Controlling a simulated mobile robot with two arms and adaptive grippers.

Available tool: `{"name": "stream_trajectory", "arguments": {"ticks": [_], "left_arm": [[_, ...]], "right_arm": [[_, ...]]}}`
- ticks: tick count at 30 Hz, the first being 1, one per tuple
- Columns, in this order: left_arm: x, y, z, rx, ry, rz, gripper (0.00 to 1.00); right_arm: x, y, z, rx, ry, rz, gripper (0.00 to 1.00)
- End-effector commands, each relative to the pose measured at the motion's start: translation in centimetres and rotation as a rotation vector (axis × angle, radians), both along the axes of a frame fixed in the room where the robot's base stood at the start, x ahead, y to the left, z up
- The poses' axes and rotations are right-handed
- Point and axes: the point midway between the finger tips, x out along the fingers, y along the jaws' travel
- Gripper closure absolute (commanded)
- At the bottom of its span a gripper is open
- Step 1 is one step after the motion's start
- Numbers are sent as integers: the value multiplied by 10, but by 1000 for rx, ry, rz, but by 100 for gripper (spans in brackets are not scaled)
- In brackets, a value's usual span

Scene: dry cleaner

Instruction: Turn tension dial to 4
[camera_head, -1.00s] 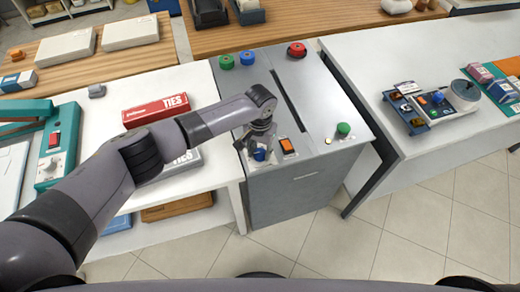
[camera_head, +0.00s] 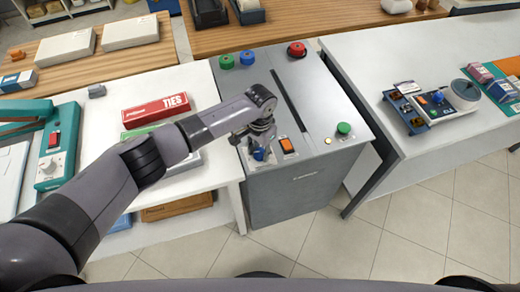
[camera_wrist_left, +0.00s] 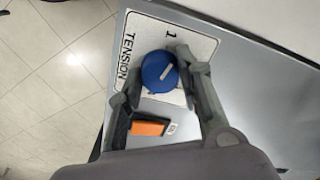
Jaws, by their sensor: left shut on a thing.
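The tension dial is a blue round knob (camera_wrist_left: 160,72) with a pale pointer line, on a white plate (camera_wrist_left: 138,38) printed "TENSION" and "1". In the left wrist view my left gripper (camera_wrist_left: 158,70) has one finger on each side of the knob, shut on it. In the head view the gripper (camera_head: 260,152) reaches down over the front left of the grey machine (camera_head: 300,178), and the blue dial (camera_head: 259,155) shows only in part. The other scale numbers are mostly hidden. My right gripper is not in view.
An orange switch (camera_head: 287,146) sits just right of the dial. The machine top also has green (camera_head: 344,128), red (camera_head: 297,49) and blue (camera_head: 247,58) buttons and a long dark slot. A red ties box (camera_head: 156,110) lies on the white table to the left.

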Motion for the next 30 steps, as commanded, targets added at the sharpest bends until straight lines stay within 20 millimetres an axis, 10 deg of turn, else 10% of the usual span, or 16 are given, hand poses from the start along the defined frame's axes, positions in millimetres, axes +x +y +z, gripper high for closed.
{"name": "stream_trajectory", "arguments": {"ticks": [30], "left_arm": [[2,-1,1,-2,-4,-965,95]], "right_arm": [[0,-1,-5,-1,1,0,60]]}}
